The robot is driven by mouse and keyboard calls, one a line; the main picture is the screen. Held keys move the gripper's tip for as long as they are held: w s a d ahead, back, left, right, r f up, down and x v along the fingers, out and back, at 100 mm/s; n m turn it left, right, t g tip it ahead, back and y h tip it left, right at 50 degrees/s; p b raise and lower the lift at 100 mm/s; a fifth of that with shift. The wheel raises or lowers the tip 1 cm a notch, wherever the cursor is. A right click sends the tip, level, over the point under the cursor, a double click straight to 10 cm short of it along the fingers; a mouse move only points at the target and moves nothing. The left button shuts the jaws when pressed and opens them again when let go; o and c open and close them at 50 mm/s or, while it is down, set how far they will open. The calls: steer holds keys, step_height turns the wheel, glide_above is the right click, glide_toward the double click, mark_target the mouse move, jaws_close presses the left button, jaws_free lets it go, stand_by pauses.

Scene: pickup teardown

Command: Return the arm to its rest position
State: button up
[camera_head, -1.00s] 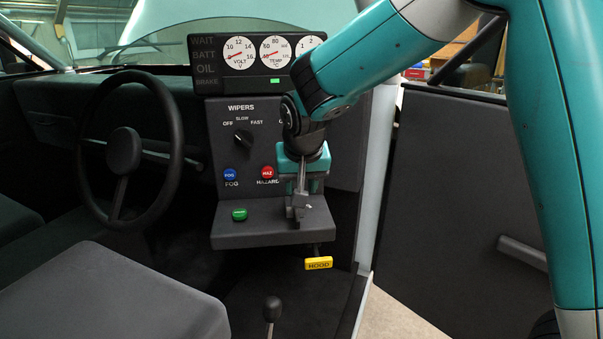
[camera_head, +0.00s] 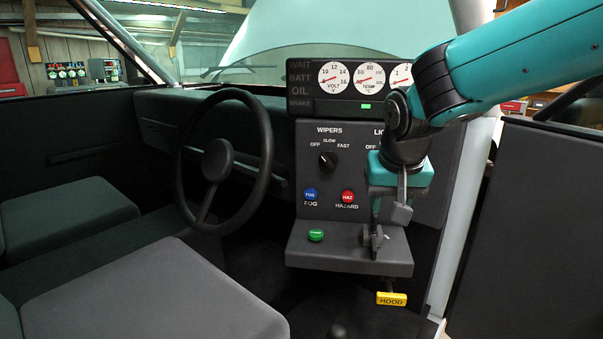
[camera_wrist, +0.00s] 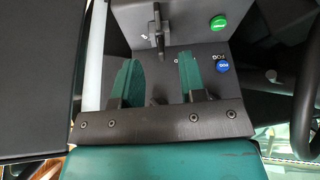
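My gripper (camera_head: 389,211) hangs from my teal arm in front of the right part of the dash panel, above the small shelf. In the wrist view my gripper (camera_wrist: 159,60) shows two green finger pads set well apart, with nothing between them. A dark upright lever or key (camera_head: 373,238) stands on the shelf just below the fingers. It also shows in the wrist view (camera_wrist: 157,30), beyond the fingertips and apart from them. My arm reaches in from the upper right and hides part of the LIGHTS label and the right gauge.
The shelf (camera_head: 330,258) carries a green button (camera_head: 315,235). A blue FOG button (camera_head: 310,194), red HAZARD button (camera_head: 347,197) and wiper knob (camera_head: 328,161) are on the panel. A yellow HOOD pull (camera_head: 391,299) hangs below. The steering wheel (camera_head: 217,160) is left; the door (camera_head: 540,220) is right.

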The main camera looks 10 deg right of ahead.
steer(key=s+a+f+n+g+y, duration=0.1)
steer(key=s+n, duration=0.3)
steer(key=s, duration=0.8)
steer(key=s+a+f+n+g+y, duration=0.1)
steer(key=s+a+n+g+y, duration=0.2)
steer(key=s, duration=1)
steer(key=shift+s+a+n+y, duration=0.2)
steer(key=shift+a+n+y, duration=0.2)
steer(key=shift+a+n, duration=0.6)
steer(key=shift+d, duration=0.2)
